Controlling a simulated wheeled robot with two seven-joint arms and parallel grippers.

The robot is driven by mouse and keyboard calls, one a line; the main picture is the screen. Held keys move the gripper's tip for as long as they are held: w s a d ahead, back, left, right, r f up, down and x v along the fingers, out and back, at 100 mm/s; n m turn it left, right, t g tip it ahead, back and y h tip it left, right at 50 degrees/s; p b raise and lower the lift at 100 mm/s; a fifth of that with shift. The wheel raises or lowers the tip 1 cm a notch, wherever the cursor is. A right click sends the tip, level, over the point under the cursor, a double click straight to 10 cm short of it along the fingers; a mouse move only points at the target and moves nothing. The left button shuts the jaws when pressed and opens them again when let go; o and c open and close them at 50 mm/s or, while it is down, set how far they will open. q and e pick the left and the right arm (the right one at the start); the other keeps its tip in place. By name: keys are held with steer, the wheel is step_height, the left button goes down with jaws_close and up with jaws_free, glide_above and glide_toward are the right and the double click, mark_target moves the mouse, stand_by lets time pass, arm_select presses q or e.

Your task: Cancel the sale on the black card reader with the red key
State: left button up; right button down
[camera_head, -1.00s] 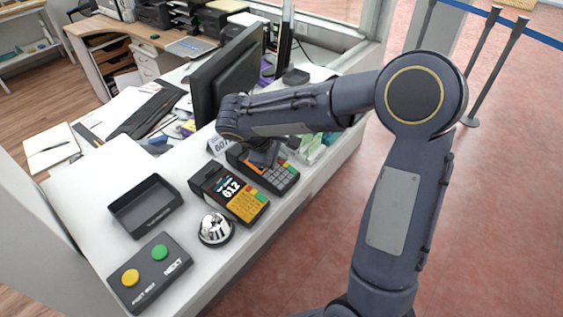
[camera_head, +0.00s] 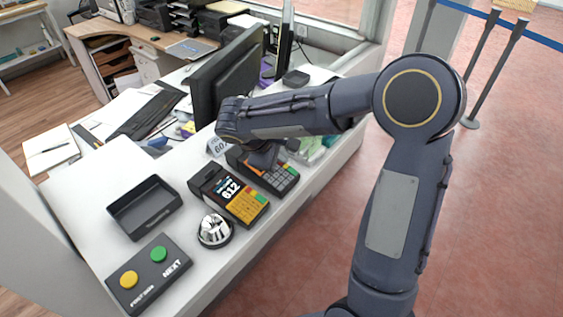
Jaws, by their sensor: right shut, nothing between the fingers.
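A black card reader (camera_head: 285,180) with grey keys lies on the white counter. Its small coloured keys, red among them, show along one edge of the keypad. My right gripper (camera_head: 261,163) points down over this reader's screen end, shut and empty, hiding part of the screen. I cannot tell whether its tips touch the reader. Beside it on the left is a second dark reader (camera_head: 229,193) with a yellow keypad, red and green keys and a lit screen reading 612. My left gripper is not in view.
A silver bell (camera_head: 214,230), an empty black tray (camera_head: 145,208) and a button box (camera_head: 149,275) with yellow and green buttons stand on the counter to the left. A monitor (camera_head: 228,78) and a number sign (camera_head: 218,146) stand behind the readers.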

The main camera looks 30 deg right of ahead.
mark_target(285, 168)
steer(key=shift+r, duration=0.1)
steer(key=shift+s+r+p, duration=0.15)
steer(key=shift+r+p, duration=0.25)
steer(key=shift+r, duration=0.15)
steer(key=shift+s+d+r+p, duration=0.1)
steer(key=shift+s+r+p, duration=0.05)
steer(key=shift+r+p, duration=0.6)
steer(key=shift+s+d+r+p, duration=0.15)
steer(key=shift+r+p, duration=0.25)
steer(key=shift+r, duration=0.5)
steer(key=shift+s+r+p, duration=0.2)
steer(key=shift+r+p, duration=0.4)
steer(key=shift+r, duration=0.25)
